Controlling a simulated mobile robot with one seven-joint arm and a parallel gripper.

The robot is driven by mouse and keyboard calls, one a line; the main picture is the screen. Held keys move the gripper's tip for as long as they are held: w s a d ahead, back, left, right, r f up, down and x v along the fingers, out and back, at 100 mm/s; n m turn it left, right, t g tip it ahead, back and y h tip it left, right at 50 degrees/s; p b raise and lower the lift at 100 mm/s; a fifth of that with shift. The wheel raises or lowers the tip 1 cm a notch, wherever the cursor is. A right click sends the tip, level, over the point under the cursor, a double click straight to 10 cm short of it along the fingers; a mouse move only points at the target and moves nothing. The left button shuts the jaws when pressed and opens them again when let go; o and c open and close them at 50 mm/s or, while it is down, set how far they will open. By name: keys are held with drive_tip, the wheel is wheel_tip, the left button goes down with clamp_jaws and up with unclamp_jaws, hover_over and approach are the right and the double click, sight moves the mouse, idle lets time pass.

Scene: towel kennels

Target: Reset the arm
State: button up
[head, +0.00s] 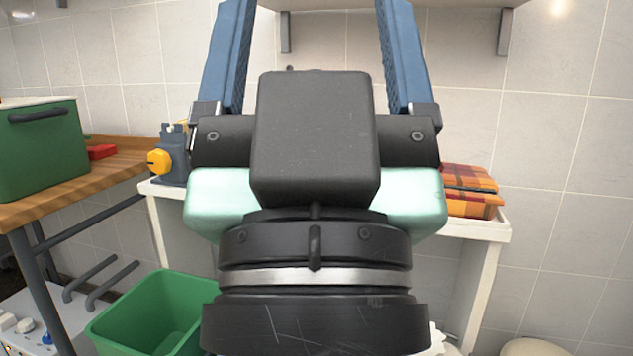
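My gripper (314,45) fills the middle of the head view, seen from behind, with its fingers pointing up. Its two blue fingers stand wide apart, and nothing shows between them except the tiled wall and a shelf edge. The fingertips run out of the top of the picture. My wrist and gripper body hide much of the white table behind.
A white table (490,229) stands against the tiled wall, with an orange plaid folded cloth (470,205) and a dark blue device with a yellow knob (174,160). A wooden table (125,170) at left bears a green box (40,150). A green bin (125,312) stands below.

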wheel_tip(320, 180, up, 36)
drive_tip(key=p, duration=3.4)
drive_tip(key=shift+w, duration=0.1)
